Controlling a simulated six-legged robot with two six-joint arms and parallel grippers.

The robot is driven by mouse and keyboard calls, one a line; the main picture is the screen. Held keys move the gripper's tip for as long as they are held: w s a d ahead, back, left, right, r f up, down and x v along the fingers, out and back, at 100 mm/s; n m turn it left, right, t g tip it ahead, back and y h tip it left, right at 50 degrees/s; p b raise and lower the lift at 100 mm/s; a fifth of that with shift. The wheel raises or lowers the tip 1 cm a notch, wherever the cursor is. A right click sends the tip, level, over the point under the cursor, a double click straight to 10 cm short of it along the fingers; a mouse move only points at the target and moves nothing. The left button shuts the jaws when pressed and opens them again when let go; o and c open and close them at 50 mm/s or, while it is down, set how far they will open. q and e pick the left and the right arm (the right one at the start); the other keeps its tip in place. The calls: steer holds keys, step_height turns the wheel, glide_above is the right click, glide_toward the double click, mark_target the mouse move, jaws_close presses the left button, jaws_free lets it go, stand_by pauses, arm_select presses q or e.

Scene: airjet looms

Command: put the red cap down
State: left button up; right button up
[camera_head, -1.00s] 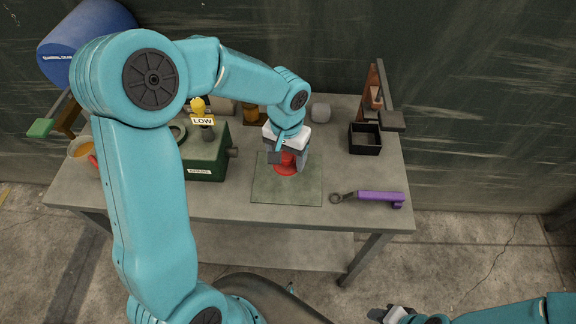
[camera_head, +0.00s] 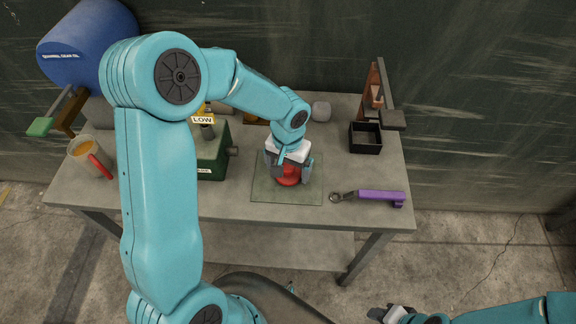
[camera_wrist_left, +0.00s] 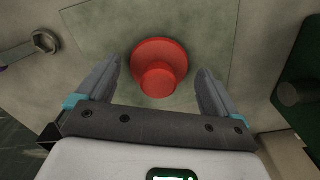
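The red cap (camera_head: 288,178) rests on the square green mat (camera_head: 262,192) on the table. In the left wrist view the red cap (camera_wrist_left: 160,66) shows a wide flange and a narrower round knob on the mat (camera_wrist_left: 110,30). My left gripper (camera_head: 290,176) is right over the cap. In the left wrist view its fingers (camera_wrist_left: 158,85) stand apart on either side of the cap, with gaps between them and it. My right gripper (camera_head: 385,314) is at the bottom edge, well away from the table; its finger state is unclear.
A purple-handled wrench (camera_head: 375,196) lies right of the mat. A black open box (camera_head: 365,139) is at the back right. A green machine (camera_head: 209,165) with a "LOW" tag and a jug (camera_head: 85,152) with a red handle stand left. A blue drum (camera_head: 85,40) is behind.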

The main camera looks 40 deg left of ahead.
mark_target(288, 166)
arm_select(q)
steer(key=shift+d+r, duration=0.1)
steer(key=shift+r, duration=0.05)
steer(key=shift+r+p, duration=0.25)
steer(key=shift+p, duration=0.1)
step_height(288, 166, up, 12)
steer(key=shift+f+b, duration=0.15)
steer(key=shift+b, duration=0.15)
steer(key=shift+s, duration=0.1)
